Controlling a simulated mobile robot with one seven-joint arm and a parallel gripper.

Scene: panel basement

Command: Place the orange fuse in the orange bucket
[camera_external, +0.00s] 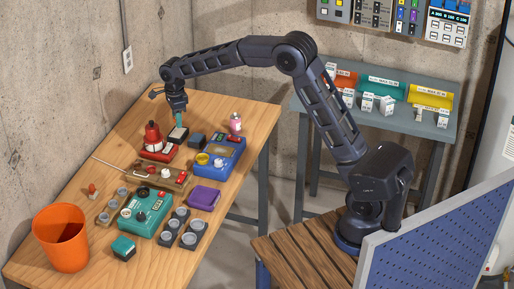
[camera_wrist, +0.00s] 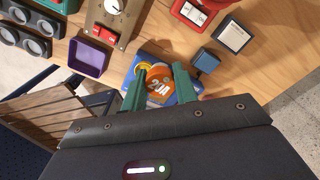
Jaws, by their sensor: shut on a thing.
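The orange fuse (camera_wrist: 159,88), a round orange piece with white lettering, is between the two green fingers of my gripper (camera_wrist: 160,86) in the wrist view. My gripper is shut on it. In the external view my gripper (camera_external: 179,119) is above the back of the wooden table, close to the black-and-white switch block; the fuse cannot be made out there. The orange bucket (camera_external: 62,245) stands upright and open at the table's front left corner, far from my gripper.
Between gripper and bucket, the table (camera_external: 50,205) carries a red device (camera_external: 155,150), a teal box (camera_external: 146,212), a blue box (camera_external: 222,155), a purple tray (camera_external: 204,198) and round-socket blocks (camera_external: 175,225). A small orange-red piece (camera_external: 92,189) stands near the bucket. A concrete wall borders the left.

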